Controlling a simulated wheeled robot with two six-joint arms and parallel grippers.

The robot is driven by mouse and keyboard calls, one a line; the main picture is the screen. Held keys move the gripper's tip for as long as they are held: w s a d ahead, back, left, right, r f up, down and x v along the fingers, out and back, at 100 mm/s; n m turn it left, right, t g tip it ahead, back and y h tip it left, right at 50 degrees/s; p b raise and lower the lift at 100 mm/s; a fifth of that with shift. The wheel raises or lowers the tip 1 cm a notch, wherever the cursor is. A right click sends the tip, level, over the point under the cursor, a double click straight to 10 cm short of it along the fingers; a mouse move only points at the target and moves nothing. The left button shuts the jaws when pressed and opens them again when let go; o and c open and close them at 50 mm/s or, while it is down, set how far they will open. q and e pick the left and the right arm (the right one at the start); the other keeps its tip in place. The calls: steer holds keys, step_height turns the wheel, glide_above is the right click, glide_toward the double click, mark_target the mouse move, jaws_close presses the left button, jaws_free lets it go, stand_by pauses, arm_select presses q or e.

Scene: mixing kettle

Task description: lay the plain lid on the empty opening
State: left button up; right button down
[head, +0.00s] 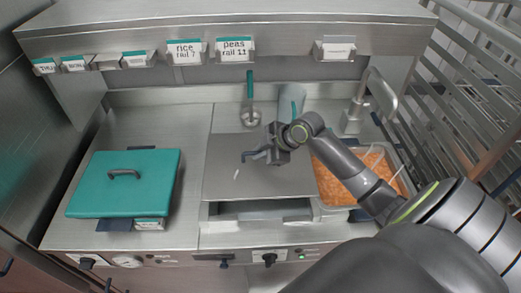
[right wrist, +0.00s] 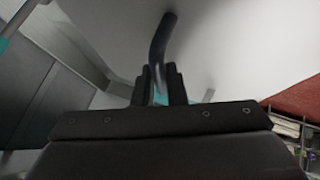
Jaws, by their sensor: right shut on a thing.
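The plain lid (head: 222,182) is a flat grey steel plate in the middle of the head view. My right gripper (head: 262,155) is shut on its dark bar handle, and the handle (right wrist: 160,50) shows between the fingers in the right wrist view. The opening (head: 258,212) shows as a recessed strip in front of the lid's near edge. The lid covers the rest of it from this angle, and I cannot tell whether the lid touches the rim. A teal lid (head: 100,190) with a dark handle covers the place at left. My left gripper is not in view.
A clear pan of orange food (head: 338,172) stands at right, beneath my right arm. A ladle (head: 250,112) stands behind the lid, and a tap (head: 362,105) rises at back right. Label holders (head: 236,50) line the shelf. Bare steel lies between the teal lid and the opening.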

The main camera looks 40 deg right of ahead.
mark_target(262, 163)
steer(key=shift+w+f+b, duration=0.1)
steer(key=shift+f+b, duration=0.25)
steer(key=shift+f, duration=0.25)
step_height(262, 163, down, 4)
steer(key=b, duration=0.3)
steer(key=shift+r, duration=0.3)
steer(key=shift+f, duration=0.2)
steer(key=shift+f, duration=0.1)
steer(key=shift+f, duration=0.2)
steer(key=shift+f+b, duration=0.9)
steer(key=shift+f, duration=0.1)
steer(key=shift+f, duration=0.2)
